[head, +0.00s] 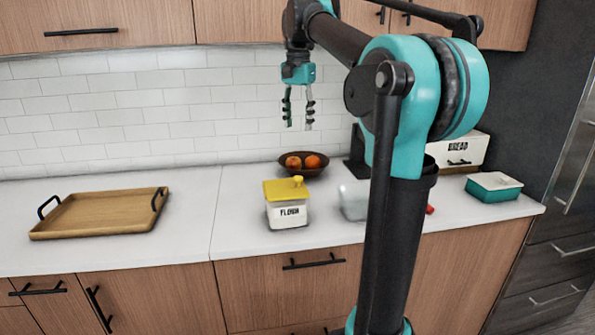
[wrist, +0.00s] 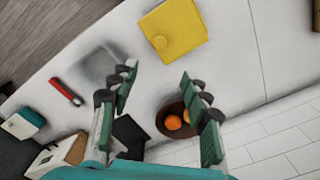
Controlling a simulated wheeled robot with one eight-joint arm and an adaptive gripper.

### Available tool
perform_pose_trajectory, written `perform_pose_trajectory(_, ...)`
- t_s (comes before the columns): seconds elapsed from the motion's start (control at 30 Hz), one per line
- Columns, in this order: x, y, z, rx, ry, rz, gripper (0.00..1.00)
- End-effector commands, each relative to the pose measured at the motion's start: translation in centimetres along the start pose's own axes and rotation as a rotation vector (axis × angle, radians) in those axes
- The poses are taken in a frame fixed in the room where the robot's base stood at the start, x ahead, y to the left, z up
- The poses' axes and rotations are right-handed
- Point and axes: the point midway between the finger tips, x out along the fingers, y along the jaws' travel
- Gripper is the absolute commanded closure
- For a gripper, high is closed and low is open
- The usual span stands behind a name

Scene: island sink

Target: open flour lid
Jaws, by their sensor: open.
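The flour canister (head: 287,213) is a white, squarish container labelled FLOUR on the counter. Its yellow lid (head: 286,189) sits on top, with a small round yellow knob (head: 297,181). In the wrist view the lid (wrist: 178,28) shows from above near the top, beyond my fingertips, with the knob at its lower left corner. My gripper (head: 298,103) points down, open and empty, well above the counter and apart from the canister. In the wrist view my gripper's fingers (wrist: 157,75) are spread, with nothing between the tips.
A wooden tray (head: 100,216) lies at left. A fruit bowl (head: 303,163) stands behind the canister. A clear container (head: 354,200) stands right of it; farther right are a bread box (head: 458,150) and a teal box (head: 493,187). A red-handled item (wrist: 66,92) lies beyond. Counter between tray and canister is clear.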

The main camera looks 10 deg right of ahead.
Motion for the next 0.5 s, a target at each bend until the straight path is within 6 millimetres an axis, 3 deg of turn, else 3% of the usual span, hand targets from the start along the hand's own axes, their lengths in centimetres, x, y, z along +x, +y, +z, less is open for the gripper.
perform_pose_trajectory(0.5, 10.0, 0.0, 0.0, -0.002, 0.001, -0.001, 0.53)
